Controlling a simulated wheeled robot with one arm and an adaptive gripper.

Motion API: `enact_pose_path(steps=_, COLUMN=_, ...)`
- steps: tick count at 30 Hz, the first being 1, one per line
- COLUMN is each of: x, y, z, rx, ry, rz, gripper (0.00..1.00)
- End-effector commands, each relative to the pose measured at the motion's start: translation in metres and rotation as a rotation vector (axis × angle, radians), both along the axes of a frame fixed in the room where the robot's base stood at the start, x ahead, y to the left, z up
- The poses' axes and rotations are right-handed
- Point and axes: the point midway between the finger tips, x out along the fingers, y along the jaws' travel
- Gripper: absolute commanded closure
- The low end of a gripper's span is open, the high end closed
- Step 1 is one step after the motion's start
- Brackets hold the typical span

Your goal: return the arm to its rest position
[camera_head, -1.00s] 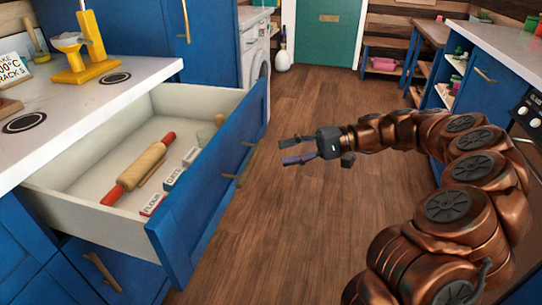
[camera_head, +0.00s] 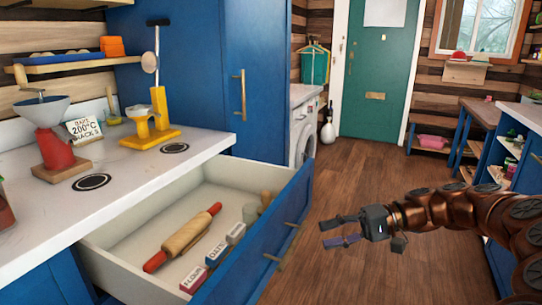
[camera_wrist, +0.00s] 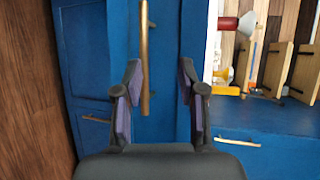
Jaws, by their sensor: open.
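My gripper (camera_head: 342,232) is open and empty in the head view. It hangs in the air to the right of the open blue drawer (camera_head: 262,245), apart from its front. My copper-coloured arm reaches in from the right edge of the head view. In the wrist view my gripper (camera_wrist: 160,100) also shows open, with its two dark fingers spread and nothing between them. Behind them are blue cabinet fronts and a long brass handle (camera_wrist: 144,60).
The drawer stands open, holding a rolling pin (camera_head: 184,236) and small labelled blocks (camera_head: 216,252). Wooden floor (camera_head: 350,185) lies clear toward the green door (camera_head: 372,70).

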Motion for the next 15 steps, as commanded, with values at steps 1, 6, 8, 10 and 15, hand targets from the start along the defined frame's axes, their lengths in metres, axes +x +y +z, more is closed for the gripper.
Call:
enact_pose_path(steps=1, x=-0.012, y=0.014, z=0.028, rx=-0.034, ry=-0.006, rz=0.034, gripper=0.60)
enact_pose_path(steps=6, x=-0.056, y=0.057, z=0.068, rx=-0.184, ry=-0.001, rz=0.143, gripper=0.60)
enact_pose_path(steps=8, x=-0.074, y=0.069, z=0.078, rx=-0.239, ry=0.002, rz=0.178, gripper=0.60)
enact_pose_path(steps=10, x=-0.092, y=0.079, z=0.089, rx=-0.310, ry=0.003, rz=0.208, gripper=0.60)
enact_pose_path(steps=15, x=-0.140, y=0.093, z=0.109, rx=-0.487, ry=0.008, rz=0.268, gripper=0.60)
